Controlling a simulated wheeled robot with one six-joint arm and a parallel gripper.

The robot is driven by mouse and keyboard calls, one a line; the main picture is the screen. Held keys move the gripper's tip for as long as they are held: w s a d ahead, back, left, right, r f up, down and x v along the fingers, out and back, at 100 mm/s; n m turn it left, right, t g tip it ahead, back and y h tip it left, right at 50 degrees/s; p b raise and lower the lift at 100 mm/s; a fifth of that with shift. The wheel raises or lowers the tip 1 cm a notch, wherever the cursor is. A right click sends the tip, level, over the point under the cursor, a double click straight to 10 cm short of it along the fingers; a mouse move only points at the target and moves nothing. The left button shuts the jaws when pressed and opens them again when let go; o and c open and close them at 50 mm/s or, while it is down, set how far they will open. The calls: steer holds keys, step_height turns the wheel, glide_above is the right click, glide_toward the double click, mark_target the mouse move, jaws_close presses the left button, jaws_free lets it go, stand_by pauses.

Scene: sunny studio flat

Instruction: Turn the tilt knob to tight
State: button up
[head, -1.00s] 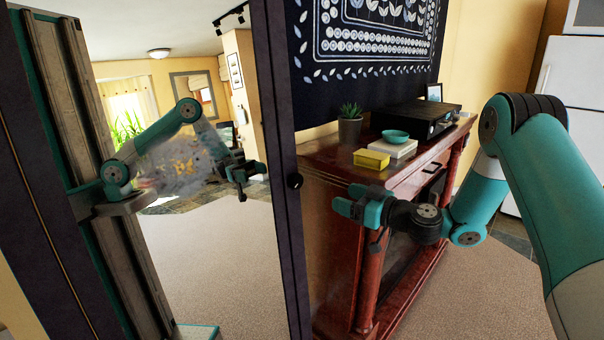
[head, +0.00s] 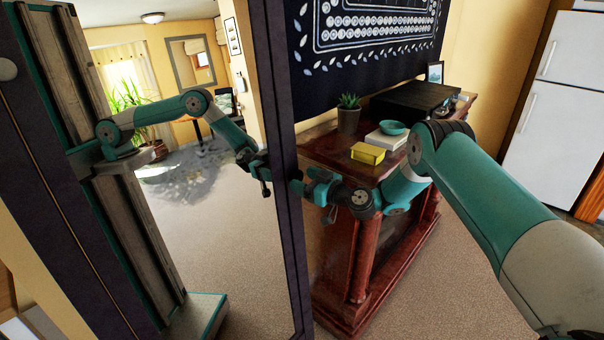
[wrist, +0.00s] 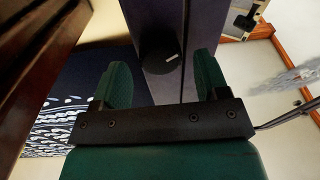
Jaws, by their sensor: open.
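The tilt knob (wrist: 158,60) is a dark round knob with a pale pointer mark, on the dark purple mirror frame (wrist: 185,25). In the wrist view it lies between my open gripper's (wrist: 162,72) two green fingers, with a gap on each side. I cannot tell how deep it sits between them. The pointer slants up to the right; no lettering is readable. In the head view, my gripper (head: 307,187) is close beside the right post of the mirror frame (head: 284,130), and the knob (head: 296,187) is a small dark shape at its tips.
The mirror glass (head: 215,240) reflects my arm and the room. A red-brown wooden cabinet (head: 330,150) stands behind my gripper, bearing a yellow box (head: 367,153), a teal bowl (head: 393,128) and a potted plant (head: 348,115). A pale round knob (head: 7,69) is on the left post.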

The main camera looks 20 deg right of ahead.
steer(key=shift+w+a, duration=0.4)
steer(key=shift+w, duration=0.2)
steer(key=c, duration=0.9)
